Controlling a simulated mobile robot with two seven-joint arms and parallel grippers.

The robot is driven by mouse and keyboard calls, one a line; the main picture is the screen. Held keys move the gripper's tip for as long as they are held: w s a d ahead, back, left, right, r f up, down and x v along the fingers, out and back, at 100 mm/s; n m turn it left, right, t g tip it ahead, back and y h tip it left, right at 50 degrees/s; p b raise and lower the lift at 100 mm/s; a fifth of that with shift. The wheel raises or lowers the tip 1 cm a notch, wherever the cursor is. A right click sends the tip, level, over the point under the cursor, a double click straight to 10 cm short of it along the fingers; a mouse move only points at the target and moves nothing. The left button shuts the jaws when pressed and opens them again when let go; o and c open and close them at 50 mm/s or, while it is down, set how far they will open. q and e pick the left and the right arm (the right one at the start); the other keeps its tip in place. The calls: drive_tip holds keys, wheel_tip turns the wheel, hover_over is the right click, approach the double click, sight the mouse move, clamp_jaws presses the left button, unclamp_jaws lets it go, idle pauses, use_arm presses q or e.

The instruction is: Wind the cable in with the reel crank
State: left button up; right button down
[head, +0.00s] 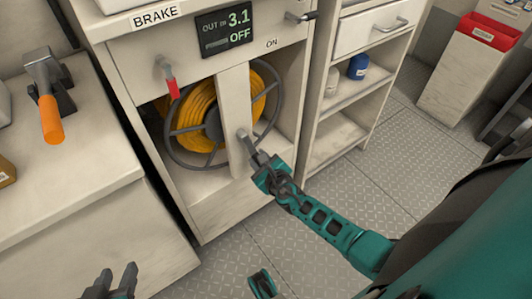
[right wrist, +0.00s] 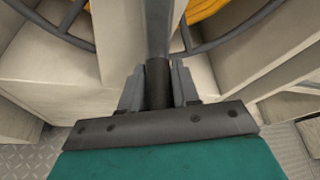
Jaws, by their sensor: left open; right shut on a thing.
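The reel (head: 176,133) stands upright in an open cabinet bay, wound with yellow cable (head: 201,112). A pale post crosses in front of it and hides its middle. The grey crank (head: 243,141) is in front of the post, its arm slanting down to the right. My right gripper (head: 262,160) is shut on the crank's handle, a dark grip (right wrist: 158,83) between its fingers in the right wrist view. My left gripper (head: 112,286) is open and empty at the bottom left, away from the reel. A red-tipped brake lever (head: 171,86) hangs below the BRAKE label.
A display (head: 226,30) above the reel reads 3.1 and OFF. A lever (head: 301,17) sits near the ON label. A counter (head: 85,185) with an orange-handled tool (head: 50,118) is at left. Shelves (head: 335,135) and a red-topped bin (head: 470,60) are at right. The floor (head: 240,262) in front is mostly clear.

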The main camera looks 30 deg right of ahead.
drive_tip(key=a+m+y, duration=0.1)
drive_tip(key=a, duration=0.1)
drive_tip(key=a+m+y, duration=0.1)
drive_tip(key=a+m, duration=0.1)
drive_tip(key=shift+s+f+g, duration=0.2)
drive_tip(key=shift+g, duration=0.1)
drive_tip(key=a+r+m+y+b, duration=0.1)
drive_tip(key=a+r+m+y, duration=0.4)
drive_tip(key=a+m, duration=0.3)
drive_tip(key=shift+s+a+r+m+t+y+b, duration=0.15)
drive_tip(key=shift+s+r+m+t+y+b, duration=0.2)
drive_tip(key=shift+r, duration=0.4)
drive_tip(key=shift+w, duration=0.1)
drive_tip(key=c, duration=0.9)
unclamp_jaws()
